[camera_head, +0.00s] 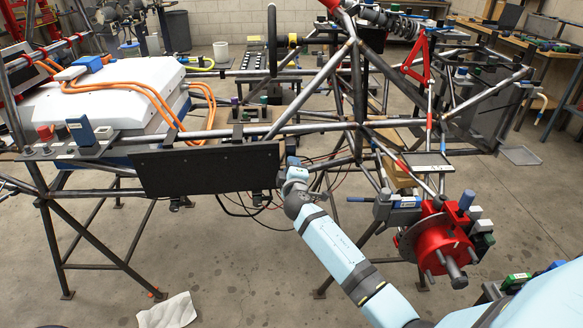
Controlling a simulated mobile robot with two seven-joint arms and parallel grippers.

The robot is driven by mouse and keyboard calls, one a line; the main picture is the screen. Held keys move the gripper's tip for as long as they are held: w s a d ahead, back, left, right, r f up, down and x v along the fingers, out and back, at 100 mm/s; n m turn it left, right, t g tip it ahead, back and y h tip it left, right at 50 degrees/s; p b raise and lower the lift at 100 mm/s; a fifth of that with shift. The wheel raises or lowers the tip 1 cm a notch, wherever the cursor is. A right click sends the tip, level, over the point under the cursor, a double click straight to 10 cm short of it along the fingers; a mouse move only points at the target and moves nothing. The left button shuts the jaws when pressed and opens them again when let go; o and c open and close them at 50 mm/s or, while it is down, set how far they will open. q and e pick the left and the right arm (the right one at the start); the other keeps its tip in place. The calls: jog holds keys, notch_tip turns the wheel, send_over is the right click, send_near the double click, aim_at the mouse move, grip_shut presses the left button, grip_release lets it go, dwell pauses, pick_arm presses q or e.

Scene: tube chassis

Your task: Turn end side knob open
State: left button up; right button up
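No knob in view can be told for certain as the end side knob. A blue block-shaped part (80,129) and a red part (46,133) stand on a grey bracket at the left of the tube chassis (220,133). More blue and green parts sit around a red wheel hub (440,240) on the right. My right arm comes in from the lower right, and its wrist reaches the right end of a black panel (208,170). My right gripper (292,166) is small and dark there, among tubes and wires, so its fingers cannot be made out. My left gripper is not in view.
A white battery case (105,100) with orange cables fills the left of the chassis. Thin wires hang below the black panel. A white cloth (168,312) lies on the floor. Workbenches (515,40) stand at the back right. The floor at bottom centre is mostly clear.

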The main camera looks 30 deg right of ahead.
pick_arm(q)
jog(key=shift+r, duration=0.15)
pick_arm(e)
jog(key=o, duration=0.9)
jog(key=shift+o, duration=0.2)
jog(key=shift+s, duration=0.1)
pick_arm(q)
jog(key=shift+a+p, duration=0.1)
jog(key=shift+p, duration=0.35)
pick_arm(e)
jog(key=v, duration=1.3)
jog(key=shift+s+a, duration=0.2)
jog(key=shift+s, duration=0.1)
jog(key=shift+f, duration=0.1)
